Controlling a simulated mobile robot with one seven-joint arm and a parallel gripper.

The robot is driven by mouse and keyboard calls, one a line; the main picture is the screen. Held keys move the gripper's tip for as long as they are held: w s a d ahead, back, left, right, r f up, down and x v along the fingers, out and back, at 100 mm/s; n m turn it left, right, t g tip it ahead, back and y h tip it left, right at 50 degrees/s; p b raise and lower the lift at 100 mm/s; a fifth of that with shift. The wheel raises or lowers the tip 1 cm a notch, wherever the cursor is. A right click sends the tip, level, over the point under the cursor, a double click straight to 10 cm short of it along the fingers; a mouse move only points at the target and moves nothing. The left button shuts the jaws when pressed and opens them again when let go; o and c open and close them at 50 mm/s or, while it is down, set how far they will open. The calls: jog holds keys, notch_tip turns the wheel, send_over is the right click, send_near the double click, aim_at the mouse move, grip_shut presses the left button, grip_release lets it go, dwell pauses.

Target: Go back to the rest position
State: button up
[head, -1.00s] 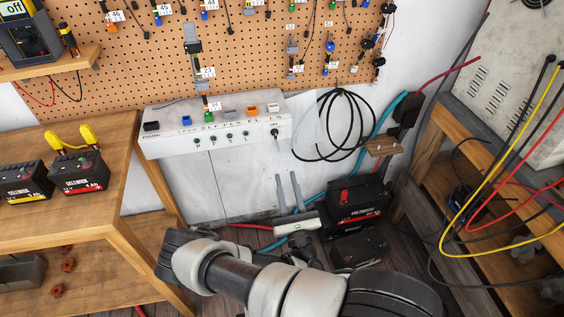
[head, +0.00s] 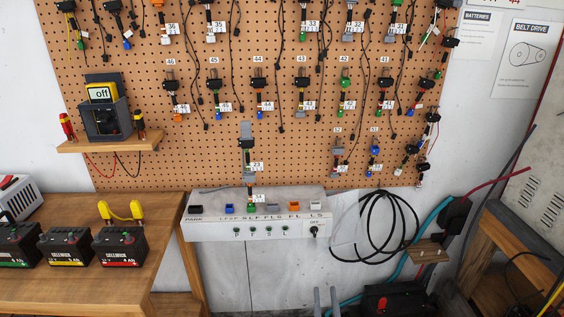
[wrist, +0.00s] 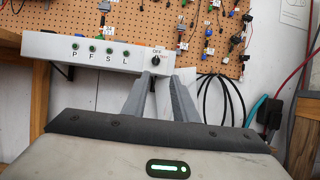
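My gripper (wrist: 168,74) shows in the wrist view with two grey fingers apart and nothing between them. White wall shows in the gap. In the head view only the fingertips (head: 327,298) show at the bottom edge, in front of the wall and left of a black battery. The rest of my arm is out of that view. The white test panel (head: 270,228) with its row of coloured connectors and a dial is on the wall above the fingertips. It also shows in the wrist view (wrist: 100,50), beyond the fingers.
A wooden bench (head: 165,240) with several batteries stands at left. A pegboard (head: 220,140) with hanging cables covers the wall. A shelf (head: 105,146) holds a meter reading "off". A coiled black cable (head: 390,235) hangs right of the panel. The black battery (head: 395,300) is low at right.

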jog(key=s+d+r+m+g+h, duration=0.1)
jog(key=d+r+m+g+h, duration=0.5)
jog(key=m+h, duration=0.35)
jog(key=s+d+r+m+g+h, duration=0.1)
jog(key=d+r+m+g+h, duration=0.2)
jog(key=r+m+g+h, duration=0.55)
jog(key=s+d+r+m+g+y, duration=0.2)
jog(key=s+r+m+g+y, duration=0.1)
jog(key=s+m+g, duration=0.35)
jog(key=s+d+r+m+g+y, duration=0.1)
jog(key=s+r+m+g+y, duration=0.2)
jog(key=s+m+g, duration=0.35)
jog(key=s+a+r+m+t+y, duration=0.2)
jog(key=a+r+m+t+y, duration=0.3)
jog(key=a+r+t+y, duration=0.75)
notch_tip(320, 180, up, 15)
jog(key=g+p, duration=0.2)
jog(key=p, duration=1.1)
jog(key=shift+s+a+f, duration=0.2)
